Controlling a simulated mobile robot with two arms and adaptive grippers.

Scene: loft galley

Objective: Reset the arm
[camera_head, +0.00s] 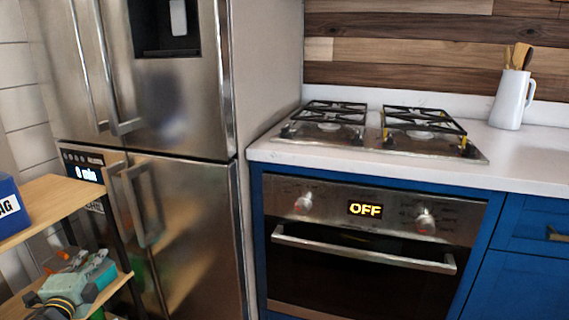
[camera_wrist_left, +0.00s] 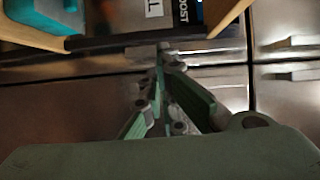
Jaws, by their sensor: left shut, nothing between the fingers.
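My left gripper (camera_head: 98,264) shows small at the lower left of the head view, by the lower shelf and in front of the fridge. Its grey-green body and dark finger parts are partly hard to tell from the things around it. In the left wrist view its fingers (camera_wrist_left: 161,55), with green pads, come together at the tips. They are shut with nothing between them. The palm fills the bottom of that view. My right gripper is in neither view.
A wooden shelf unit (camera_head: 52,205) with a blue box (camera_head: 10,207) stands at the left, close to my left gripper. Behind it is a steel fridge (camera_head: 185,230). A cooktop (camera_head: 350,143), an oven (camera_head: 360,275) reading OFF and a white jug (camera_head: 511,100) are right.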

